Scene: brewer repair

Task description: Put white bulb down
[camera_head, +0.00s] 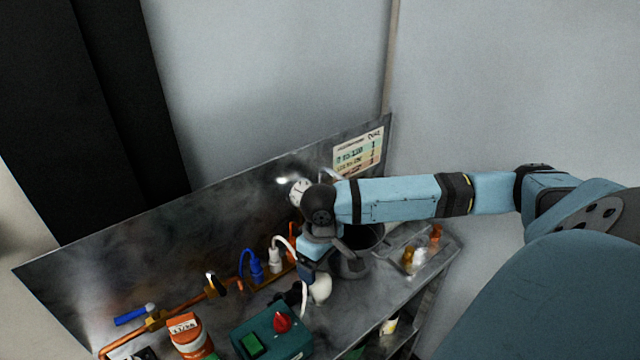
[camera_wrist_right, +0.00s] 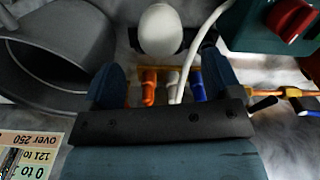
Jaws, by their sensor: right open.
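The white bulb (camera_head: 320,288) is near the middle of the metal bench, just below my right gripper (camera_head: 308,276) in the head view. In the right wrist view the bulb (camera_wrist_right: 160,30) stands against a dark block, beyond the fingertips. My right gripper (camera_wrist_right: 163,78) is open, its two blue fingers apart with nothing between them that I can see gripped. The bulb looks free of both fingers. Its lower part is hidden. My left gripper is not in view.
A grey pot (camera_head: 360,262) stands right of the gripper. A green box (camera_head: 272,335) with a red knob is in front. Blue (camera_head: 256,268) and white (camera_head: 275,258) plugs and a copper pipe (camera_head: 190,308) lie left. A tray with small orange items (camera_head: 420,254) is right.

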